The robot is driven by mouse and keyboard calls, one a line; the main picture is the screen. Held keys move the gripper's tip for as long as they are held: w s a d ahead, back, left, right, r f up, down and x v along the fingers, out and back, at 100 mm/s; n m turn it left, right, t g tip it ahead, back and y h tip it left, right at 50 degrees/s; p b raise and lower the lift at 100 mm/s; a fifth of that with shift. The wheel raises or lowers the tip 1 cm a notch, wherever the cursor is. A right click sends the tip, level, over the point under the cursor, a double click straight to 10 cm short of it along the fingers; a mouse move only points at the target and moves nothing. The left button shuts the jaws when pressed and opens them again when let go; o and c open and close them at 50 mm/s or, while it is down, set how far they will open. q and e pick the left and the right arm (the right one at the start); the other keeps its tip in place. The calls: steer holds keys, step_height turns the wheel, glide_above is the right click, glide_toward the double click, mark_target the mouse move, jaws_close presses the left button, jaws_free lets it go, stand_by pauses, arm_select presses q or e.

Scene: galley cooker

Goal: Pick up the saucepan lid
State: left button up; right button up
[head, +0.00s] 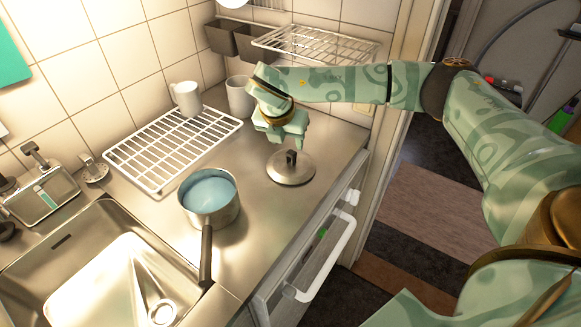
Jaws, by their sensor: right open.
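The saucepan lid (291,173) is a round steel disc with a dark upright knob, lying flat on the steel worktop. My right gripper (283,146) is above the lid's far-left side, pointing down, open and empty, close to the knob. I cannot tell whether it touches the lid. The saucepan (209,197) stands to the left of the lid, with a bluish content and a dark handle pointing toward the front edge. My left gripper is not in view.
A white wire rack (173,150) with a white mug (186,98) stands left of the lid. Another mug (239,97) stands behind my gripper. The sink (95,260) is at lower left. A white rail handle (335,255) runs along the front. Worktop between saucepan and lid is clear.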

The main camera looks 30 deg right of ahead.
mark_target(291, 153)
steer(key=x, duration=0.2)
steer(key=b+x, duration=0.1)
steer(key=x, duration=0.1)
steer(key=s+x, duration=0.1)
steer(key=x, duration=0.1)
steer(key=shift+f+b, duration=0.35)
steer(key=shift+f, duration=0.1)
jaws_close()
